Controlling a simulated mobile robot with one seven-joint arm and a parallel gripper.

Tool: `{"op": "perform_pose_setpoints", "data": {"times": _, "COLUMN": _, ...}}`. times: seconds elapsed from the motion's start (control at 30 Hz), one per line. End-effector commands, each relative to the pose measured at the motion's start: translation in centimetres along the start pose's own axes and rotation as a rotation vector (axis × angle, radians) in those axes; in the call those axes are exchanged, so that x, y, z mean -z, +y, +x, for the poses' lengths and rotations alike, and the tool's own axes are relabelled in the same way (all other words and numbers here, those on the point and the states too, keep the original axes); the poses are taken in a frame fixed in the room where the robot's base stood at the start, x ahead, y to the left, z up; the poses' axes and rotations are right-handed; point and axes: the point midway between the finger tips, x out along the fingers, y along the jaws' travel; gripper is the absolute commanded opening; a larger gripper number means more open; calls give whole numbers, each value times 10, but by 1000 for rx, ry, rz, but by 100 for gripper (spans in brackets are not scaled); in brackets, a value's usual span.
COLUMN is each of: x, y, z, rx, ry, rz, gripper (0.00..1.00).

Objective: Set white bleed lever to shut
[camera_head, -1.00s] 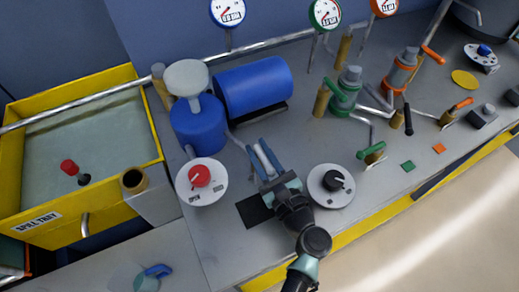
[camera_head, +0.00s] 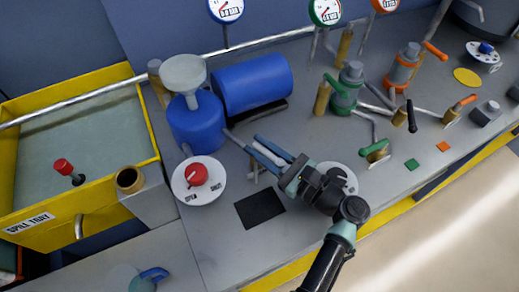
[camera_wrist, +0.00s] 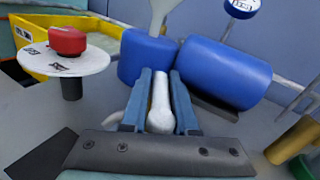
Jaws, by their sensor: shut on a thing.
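The white bleed lever (camera_head: 267,154) lies between the two blue fingers of my gripper (camera_head: 252,144), just right of the blue tank's base. My gripper is shut on it, with a finger along each side. In the wrist view the lever (camera_wrist: 160,105) runs away from me between the fingers (camera_wrist: 160,78), its rounded end nearest. In the head view it slants from upper left to lower right. Its pivot and any shut marking are hidden or too small to tell.
A red knob (camera_head: 196,174) on a white dial stands left of the gripper. A blue tank (camera_head: 195,124) and a blue cylinder (camera_head: 252,82) stand behind. My wrist partly covers another white dial (camera_head: 346,174). A black square (camera_head: 259,208) marks clear bench in front.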

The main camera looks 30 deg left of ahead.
Motion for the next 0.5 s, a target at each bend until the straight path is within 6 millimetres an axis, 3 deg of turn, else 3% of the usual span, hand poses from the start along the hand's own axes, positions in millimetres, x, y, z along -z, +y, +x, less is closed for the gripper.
{"op": "perform_pose_setpoints", "data": {"times": 0.27, "x": -1, "y": -2, "z": -1, "rx": 2, "ry": 0, "rz": -2, "gripper": 0}}
{"op": "perform_pose_setpoints", "data": {"times": 0.3, "x": -1, "y": -2, "z": -1, "rx": 3, "ry": 0, "rz": -2, "gripper": 29}}
{"op": "perform_pose_setpoints", "data": {"times": 0.43, "x": -1, "y": -2, "z": -1, "rx": 2, "ry": 0, "rz": -2, "gripper": 52}}
{"op": "perform_pose_setpoints", "data": {"times": 0.5, "x": -1, "y": -2, "z": -1, "rx": 1, "ry": 0, "rz": -1, "gripper": 53}}
